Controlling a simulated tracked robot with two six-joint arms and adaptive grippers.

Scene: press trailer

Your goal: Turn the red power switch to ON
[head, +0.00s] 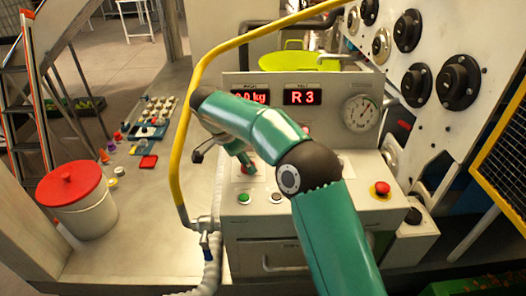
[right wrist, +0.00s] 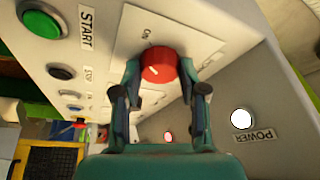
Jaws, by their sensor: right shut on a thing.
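The red power switch (right wrist: 160,64) is a round knob on a pale plate of the press panel, in the right wrist view. A small white mark shows on its face, and an ON label is printed beside it. My right gripper (right wrist: 160,78) has one finger on each side of the knob and is shut on it. In the head view my right gripper (head: 243,160) reaches down to the panel front and mostly hides the knob. A white round lamp (right wrist: 240,119) sits by the POWER label. My left gripper is in neither view.
A green START button (head: 244,198) and a dark stop button (head: 275,197) lie below the switch. A red emergency stop (head: 381,188) is at the right. A yellow hose (head: 184,130) rises left of the panel. A red-lidded bucket (head: 78,200) stands at the left.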

